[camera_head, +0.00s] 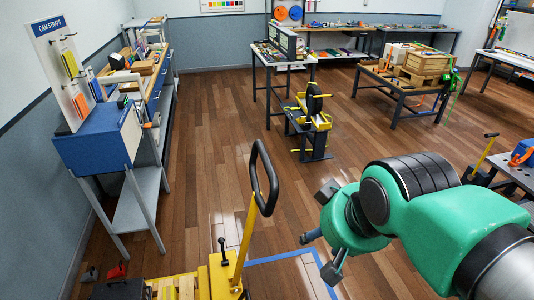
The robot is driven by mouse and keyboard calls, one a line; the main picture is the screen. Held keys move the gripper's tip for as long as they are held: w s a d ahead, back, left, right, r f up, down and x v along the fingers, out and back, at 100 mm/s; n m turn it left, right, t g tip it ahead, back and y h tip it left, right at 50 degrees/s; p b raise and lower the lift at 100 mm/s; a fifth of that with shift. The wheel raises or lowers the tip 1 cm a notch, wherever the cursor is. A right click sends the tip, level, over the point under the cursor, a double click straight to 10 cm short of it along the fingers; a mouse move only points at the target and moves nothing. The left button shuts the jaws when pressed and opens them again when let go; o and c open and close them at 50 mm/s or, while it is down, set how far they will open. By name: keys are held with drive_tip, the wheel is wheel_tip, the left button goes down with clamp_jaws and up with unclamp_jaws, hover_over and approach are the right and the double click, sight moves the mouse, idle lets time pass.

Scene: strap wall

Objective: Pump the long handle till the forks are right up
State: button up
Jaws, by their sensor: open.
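The long handle (245,238) is a yellow bar with a black loop grip (257,166) at its top. It rises, leaning slightly right, from a yellow pallet truck at the bottom of the head view. The truck's yellow body (220,278) shows with a small black-knobbed lever (222,250) beside the handle. The forks are mostly cut off by the lower picture edge, so their height cannot be told. My gripper (318,255) is open and empty, right of the handle and apart from it, with its fingers pointing down and left.
A blue-fronted bench with a cam straps board (57,62) stands along the left wall. A black and yellow machine (314,120) and a table with wooden crates (427,62) stand farther back. Blue floor tape (285,256) runs near the truck. Wooden floor between is clear.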

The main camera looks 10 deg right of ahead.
drive_tip(key=w+r+g+p, duration=0.1)
drive_tip(key=w+r+p, duration=0.45)
drive_tip(key=w, duration=0.35)
drive_tip(key=w+r+g+p, duration=0.2)
drive_tip(key=w+r+p, duration=0.35)
drive_tip(key=w, duration=0.25)
drive_tip(key=w+f+g+y+p, duration=0.2)
drive_tip(key=w+p, duration=1)
drive_tip(key=w, duration=0.9)
drive_tip(key=shift+w+f+g+p, duration=0.3)
drive_tip(key=shift+f+p, duration=0.1)
drive_tip(key=shift+f, duration=0.25)
drive_tip(key=shift+f, duration=0.1)
drive_tip(key=f, duration=0.4)
drive_tip(key=a+f, duration=0.1)
drive_tip(key=f, duration=0.4)
drive_tip(key=a+f, duration=0.1)
drive_tip(key=f, duration=0.3)
drive_tip(key=shift+s+a+f+p, duration=0.15)
drive_tip(key=shift+a+p, duration=0.1)
drive_tip(key=shift+p, duration=0.15)
clamp_jaws()
